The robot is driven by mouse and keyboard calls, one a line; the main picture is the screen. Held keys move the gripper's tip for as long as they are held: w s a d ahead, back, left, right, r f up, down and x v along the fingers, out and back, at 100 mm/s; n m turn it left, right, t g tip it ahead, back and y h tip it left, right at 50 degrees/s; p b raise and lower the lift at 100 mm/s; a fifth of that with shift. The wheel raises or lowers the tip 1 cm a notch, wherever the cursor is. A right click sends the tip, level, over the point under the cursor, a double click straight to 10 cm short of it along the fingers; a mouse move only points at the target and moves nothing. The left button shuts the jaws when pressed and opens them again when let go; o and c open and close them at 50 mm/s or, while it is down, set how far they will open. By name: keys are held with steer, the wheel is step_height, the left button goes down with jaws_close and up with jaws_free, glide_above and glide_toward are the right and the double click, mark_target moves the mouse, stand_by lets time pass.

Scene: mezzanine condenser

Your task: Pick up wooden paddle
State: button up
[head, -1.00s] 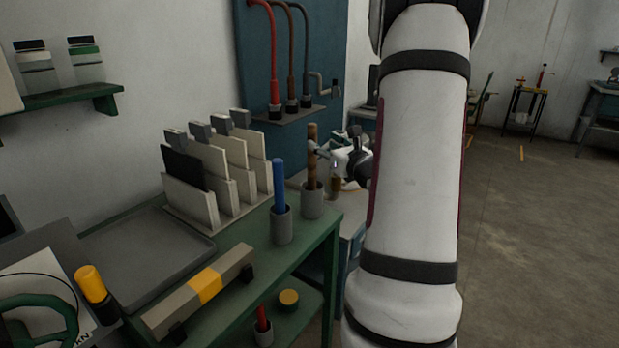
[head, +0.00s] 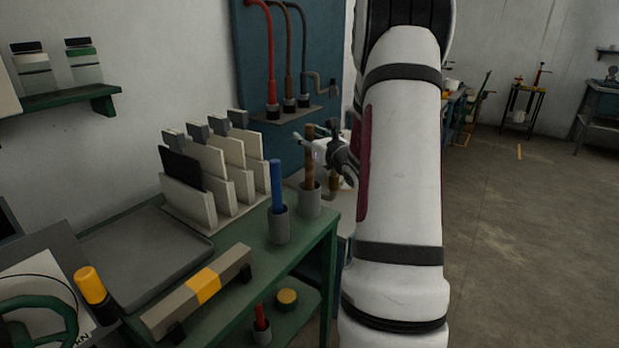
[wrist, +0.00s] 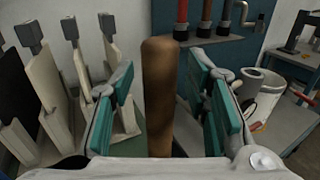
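The wooden paddle (head: 309,172) is a brown rod-like piece standing upright in a grey cup (head: 309,200) near the right edge of the green table. In the wrist view its rounded brown handle (wrist: 160,100) rises in the middle of the picture; its lower end is hidden. My gripper (wrist: 161,75) is open, with a teal-padded finger on each side of the handle and visible gaps to both. In the head view my gripper (head: 318,160) is at the paddle's upper part, partly hidden by my arm.
A blue rod (head: 277,188) stands in a second grey cup (head: 279,226) just left. A rack of pale panels (head: 190,203) stands behind it. Red and brown pipes (head: 270,60) run down the blue wall panel behind. A yellow-banded bar (head: 225,275) lies along the table front.

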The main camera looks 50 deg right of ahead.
jaws_close()
steer(key=shift+r, duration=0.1)
